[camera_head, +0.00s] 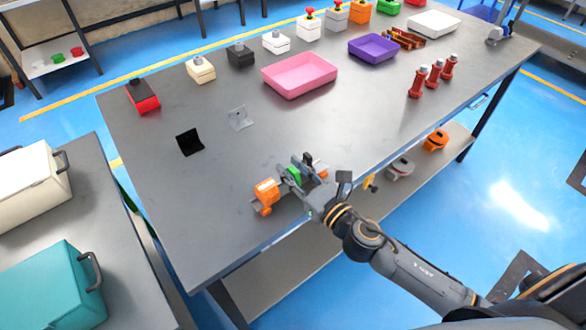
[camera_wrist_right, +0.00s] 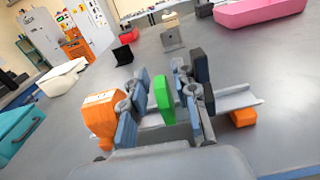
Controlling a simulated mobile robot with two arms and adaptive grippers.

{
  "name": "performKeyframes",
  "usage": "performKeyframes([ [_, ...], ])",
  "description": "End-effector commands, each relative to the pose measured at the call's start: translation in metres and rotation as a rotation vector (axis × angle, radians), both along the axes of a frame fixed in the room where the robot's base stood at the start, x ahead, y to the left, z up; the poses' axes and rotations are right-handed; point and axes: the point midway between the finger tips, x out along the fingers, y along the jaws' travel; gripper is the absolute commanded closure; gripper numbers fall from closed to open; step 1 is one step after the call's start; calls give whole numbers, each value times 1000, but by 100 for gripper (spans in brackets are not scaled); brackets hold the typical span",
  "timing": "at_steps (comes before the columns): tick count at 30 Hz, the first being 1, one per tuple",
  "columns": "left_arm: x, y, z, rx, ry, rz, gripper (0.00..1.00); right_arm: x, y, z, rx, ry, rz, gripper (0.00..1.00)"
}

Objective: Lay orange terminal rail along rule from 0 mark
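My right gripper (camera_head: 299,178) is over the near edge of the grey table, at a grey rail with orange parts. In the right wrist view, the rail (camera_wrist_right: 238,100) runs across behind the fingers. A large orange block (camera_wrist_right: 101,117) is at its left end and a small orange piece (camera_wrist_right: 243,117) is under its right end. A green block (camera_wrist_right: 163,98) stands between the fingers (camera_wrist_right: 164,104). Small gaps or contact beside it cannot be told apart. The fingers hide part of the rail. I cannot make out a rule or 0 mark. My left gripper is not in view.
A black angled plate (camera_head: 189,142) and a grey one (camera_head: 240,118) stand left of a pink tray (camera_head: 300,76). Several red posts (camera_head: 417,82) are at the right, near a purple tray (camera_head: 372,48). Button boxes line the far edge. The table's left front is clear.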

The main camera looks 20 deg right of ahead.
Motion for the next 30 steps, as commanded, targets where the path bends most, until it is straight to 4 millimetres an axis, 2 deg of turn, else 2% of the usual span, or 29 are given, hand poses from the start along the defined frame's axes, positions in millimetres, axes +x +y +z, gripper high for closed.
performKeyframes([
  [11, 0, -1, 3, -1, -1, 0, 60, -1, 0, 3, 0, 1, 0, 68],
  [19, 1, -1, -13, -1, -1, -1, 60, -41, -15, -3, 0, 4, 0, 68],
  [30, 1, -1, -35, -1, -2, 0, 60, -97, -35, -1, 2, 3, 0, 68],
])
